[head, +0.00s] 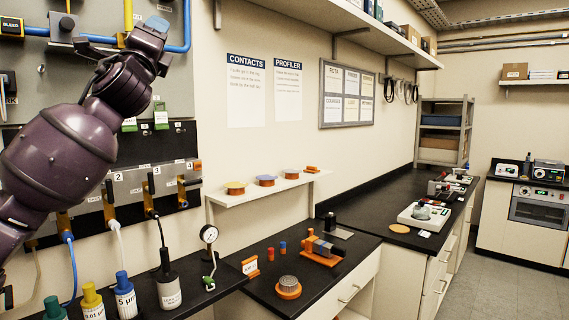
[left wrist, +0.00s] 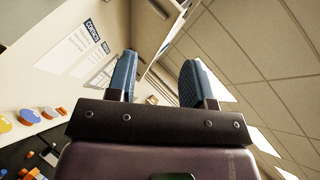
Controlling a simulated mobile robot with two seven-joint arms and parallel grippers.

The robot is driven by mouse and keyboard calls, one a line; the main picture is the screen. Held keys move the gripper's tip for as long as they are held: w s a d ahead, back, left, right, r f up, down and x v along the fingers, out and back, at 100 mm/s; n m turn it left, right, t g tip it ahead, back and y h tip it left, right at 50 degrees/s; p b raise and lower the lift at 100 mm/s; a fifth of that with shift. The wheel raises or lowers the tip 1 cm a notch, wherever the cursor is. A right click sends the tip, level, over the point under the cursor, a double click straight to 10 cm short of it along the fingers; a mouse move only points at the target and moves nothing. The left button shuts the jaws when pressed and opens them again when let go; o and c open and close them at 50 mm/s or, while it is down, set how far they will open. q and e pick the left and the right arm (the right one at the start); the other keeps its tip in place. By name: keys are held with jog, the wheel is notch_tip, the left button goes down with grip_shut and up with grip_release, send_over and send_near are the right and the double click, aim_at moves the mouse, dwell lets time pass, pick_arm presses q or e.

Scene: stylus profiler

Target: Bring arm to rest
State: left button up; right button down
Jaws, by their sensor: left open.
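My left arm reaches up from the left edge in the head view, in front of the grey wall panel (head: 95,62). Its gripper (head: 157,22) is raised at the top left, and only a blue finger part shows there. In the left wrist view the two blue fingers of the left gripper (left wrist: 158,82) stand well apart with nothing between them. They point up toward the wall and ceiling. My right gripper is in neither view.
The panel has blue pipes, a black manifold strip (head: 180,140) and hoses close by my arm. Below are bottles, a gauge (head: 208,235) and a black bench (head: 262,282) with small parts. A shelf (head: 268,188) holds coloured discs. Open air lies right of the arm.

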pick_arm(q)
jog(key=w+d+f+n+g+h, duration=0.15)
jog(key=f+n, duration=0.25)
jog(key=f, duration=0.8)
jog(key=w+d+f+n+g+h, duration=0.1)
jog(key=d+f+n+g+h, duration=0.15)
jog(key=f, duration=0.95)
jog(key=s+f+n+g, duration=0.2)
jog(key=f+n, duration=0.2)
jog(key=f, duration=0.7)
jog(key=s+f+n+g, duration=0.1)
jog(key=s+f+n, duration=0.25)
jog(key=f, duration=0.75)
jog(key=s+a+f+n+g+y, duration=0.1)
jog(key=s+a+f+n+g, duration=0.1)
jog(key=s+f, duration=0.8)
jog(key=s+a+f+n+g+y, duration=0.1)
jog(key=s+a+f+n+g, duration=0.1)
jog(key=s+f, duration=0.9)
jog(key=s+a+f+n+g+y, duration=0.2)
jog(key=s+f+n, duration=0.3)
jog(key=s+f, duration=0.6)
notch_tip(320, 180, down, 5)
jog(key=shift+s+a+f+n+g, duration=0.1)
jog(key=shift+s+a+n+g, duration=0.2)
jog(key=shift+g, duration=0.6)
